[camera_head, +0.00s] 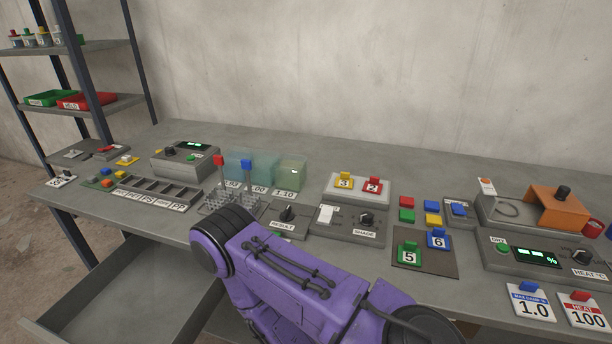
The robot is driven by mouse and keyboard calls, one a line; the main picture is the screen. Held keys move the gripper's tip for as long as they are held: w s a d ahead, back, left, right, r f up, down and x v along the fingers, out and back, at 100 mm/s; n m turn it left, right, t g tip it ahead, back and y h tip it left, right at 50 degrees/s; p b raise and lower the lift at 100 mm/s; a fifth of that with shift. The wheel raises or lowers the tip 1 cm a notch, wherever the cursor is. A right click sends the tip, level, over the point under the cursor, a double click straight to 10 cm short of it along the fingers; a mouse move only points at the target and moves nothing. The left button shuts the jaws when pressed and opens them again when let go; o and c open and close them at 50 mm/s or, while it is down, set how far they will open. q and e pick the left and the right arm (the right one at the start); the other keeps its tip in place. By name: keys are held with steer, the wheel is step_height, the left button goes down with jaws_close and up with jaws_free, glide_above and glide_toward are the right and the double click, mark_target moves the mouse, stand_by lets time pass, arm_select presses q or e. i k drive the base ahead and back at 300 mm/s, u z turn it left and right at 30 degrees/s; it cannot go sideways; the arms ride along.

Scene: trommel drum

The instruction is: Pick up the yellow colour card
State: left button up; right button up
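Several yellow things are in view, and I cannot tell for certain which is the colour card. A small plain yellow block (433,220) lies on the bench beside red (407,202), green (407,215) and blue (459,209) ones. A yellow-handled piece marked 3 (344,182) stands on a pale tray (357,195) beside a red one marked 2 (373,186). Another yellow-topped piece (126,160) lies at the bench's left end. A purple arm link of mine crosses the lower middle, in front of the bench edge. Neither gripper shows.
Green 5 (409,254) and blue 6 (438,240) stand on a dark mat (424,269). The SHADE box (345,223) is left of it, the HEAT panel (545,258) right. An open drawer (125,298) juts out at lower left. A shelf rack (84,104) stands at far left.

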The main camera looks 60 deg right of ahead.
mark_target(344, 181)
steer(key=z, duration=0.05)
steer(key=k, duration=0.3)
steer(key=z, duration=3.15)
steer(key=k, duration=0.9)
steer(key=u, duration=1)
steer(key=i, duration=1)
steer(key=z, duration=1.6)
steer(key=k, duration=0.15)
steer(key=z, duration=0.05)
